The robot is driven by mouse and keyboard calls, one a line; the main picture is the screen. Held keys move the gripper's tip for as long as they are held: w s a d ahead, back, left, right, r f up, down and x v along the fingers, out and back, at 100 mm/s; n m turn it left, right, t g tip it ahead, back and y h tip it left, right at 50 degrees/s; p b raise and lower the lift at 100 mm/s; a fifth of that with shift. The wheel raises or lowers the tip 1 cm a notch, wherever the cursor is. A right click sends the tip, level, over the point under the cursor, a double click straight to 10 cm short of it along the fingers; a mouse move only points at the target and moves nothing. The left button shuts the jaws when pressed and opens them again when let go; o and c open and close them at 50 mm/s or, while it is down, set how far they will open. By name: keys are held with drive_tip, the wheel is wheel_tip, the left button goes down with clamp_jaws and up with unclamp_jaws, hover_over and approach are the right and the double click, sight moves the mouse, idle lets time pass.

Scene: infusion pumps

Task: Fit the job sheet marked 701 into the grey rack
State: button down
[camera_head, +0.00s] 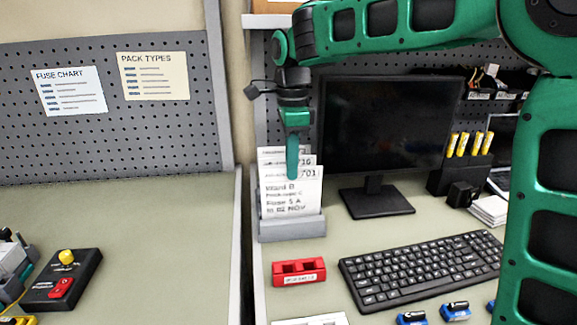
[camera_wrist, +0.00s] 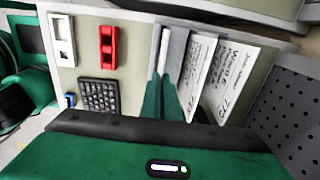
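The grey rack (camera_head: 292,231) stands on the bench left of the monitor, with several white job sheets upright in or over it. The front sheet (camera_head: 290,200) shows a number ending in "01", its first digit hidden by my gripper finger. Its lower edge is down at the rack's front; I cannot tell how deep. My gripper (camera_head: 293,172) points down at its top edge. In the wrist view the fingers (camera_wrist: 160,85) close on this sheet (camera_wrist: 164,48), seen edge-on. Other sheets (camera_wrist: 197,70) stand behind it, one (camera_wrist: 232,80) farther right. The rack (camera_wrist: 178,50) shows between them.
A red block (camera_head: 299,272) lies in front of the rack, with a black keyboard (camera_head: 420,270) to its right. The monitor (camera_head: 385,125) stands close on the rack's right. Blue parts (camera_head: 455,310) lie at the front.

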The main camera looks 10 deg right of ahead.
drive_tip(key=shift+f, duration=0.2)
drive_tip(key=c, duration=1.9)
unclamp_jaws()
drive_tip(key=shift+c, duration=0.2)
wheel_tip(320, 180, up, 11)
drive_tip(key=shift+f, duration=0.15)
drive_tip(key=shift+d, duration=0.1)
